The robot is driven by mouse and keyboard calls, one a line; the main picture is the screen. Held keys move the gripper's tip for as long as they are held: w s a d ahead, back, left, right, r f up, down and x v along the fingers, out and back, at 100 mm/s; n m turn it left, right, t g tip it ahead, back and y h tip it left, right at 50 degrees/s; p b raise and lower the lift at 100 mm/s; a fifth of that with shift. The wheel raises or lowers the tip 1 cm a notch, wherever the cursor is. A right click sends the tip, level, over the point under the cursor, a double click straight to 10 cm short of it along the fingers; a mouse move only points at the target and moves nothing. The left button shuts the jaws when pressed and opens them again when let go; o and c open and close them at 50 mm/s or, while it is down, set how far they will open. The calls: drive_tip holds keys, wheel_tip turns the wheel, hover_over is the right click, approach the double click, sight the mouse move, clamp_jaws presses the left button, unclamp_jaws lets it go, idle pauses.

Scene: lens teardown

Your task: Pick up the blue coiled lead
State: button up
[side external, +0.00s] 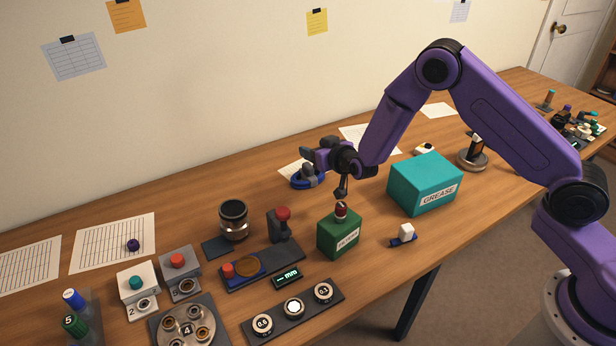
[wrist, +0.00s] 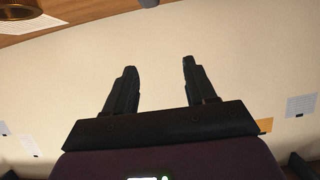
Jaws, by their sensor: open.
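The blue coiled lead (side external: 297,183) lies on the table toward the wall, partly hidden behind my gripper in the side view. My gripper (side external: 305,161) points toward the left and the wall, and appears just above or in front of the lead. I cannot tell the exact gap between them. In the wrist view my gripper (wrist: 158,66) has its two dark fingers apart, with only wall between them. The lead does not show in the wrist view.
A green box (side external: 338,238) and a teal grease box (side external: 424,184) stand near my arm. A dark lens barrel (side external: 233,220) and a fixture with a red knob (side external: 283,214) stand to the left. Papers lie along the back. The wall is close behind.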

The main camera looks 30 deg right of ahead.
sight(308, 166)
drive_tip(key=shift+f, duration=2.05)
drive_tip(key=f, duration=0.1)
drive_tip(key=w+f, duration=0.1)
drive_tip(key=f, duration=0.1)
drive_tip(key=shift+w+f, duration=0.1)
drive_tip(key=shift+w, duration=0.15)
drive_tip(key=shift+w+f, duration=0.25)
drive_tip(key=shift+w, duration=0.4)
clamp_jaws()
